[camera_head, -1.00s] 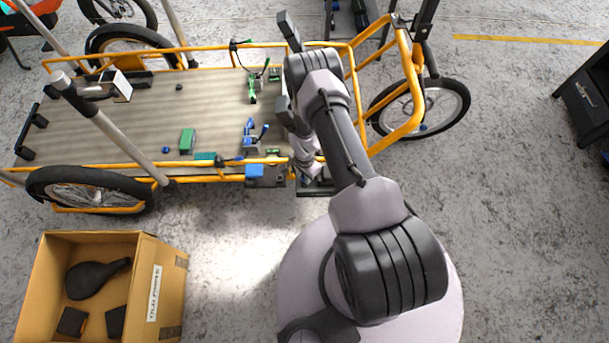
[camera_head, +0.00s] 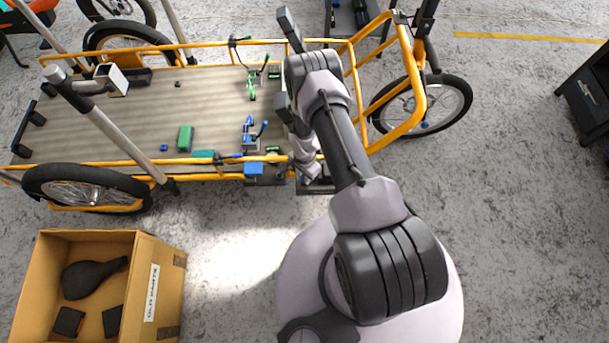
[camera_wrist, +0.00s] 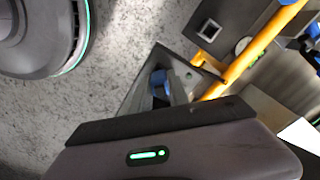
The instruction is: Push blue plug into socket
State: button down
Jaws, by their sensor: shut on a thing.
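My gripper (camera_wrist: 164,88) is shut on a blue plug (camera_wrist: 159,78), seen end-on in the wrist view between dark finger parts. The plug is mostly hidden by the gripper. A dark grey plate with a square opening, which looks like a socket (camera_wrist: 208,30), is at the upper right in the wrist view, apart from the plug. A blue block (camera_head: 254,168) sits at the near rail of the bike's cargo bed.
The cargo bed (camera_head: 130,120) carries blue clamps (camera_head: 249,130), green clamps (camera_head: 252,86) and a green block (camera_head: 185,138). A yellow tube (camera_wrist: 262,45) runs close beside the socket plate. A cardboard box (camera_head: 165,285) stands at lower left.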

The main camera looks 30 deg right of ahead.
jog(key=shift+f, duration=0.15)
jog(key=c, duration=1.2)
grip_release()
jog(key=shift+o, duration=0.2)
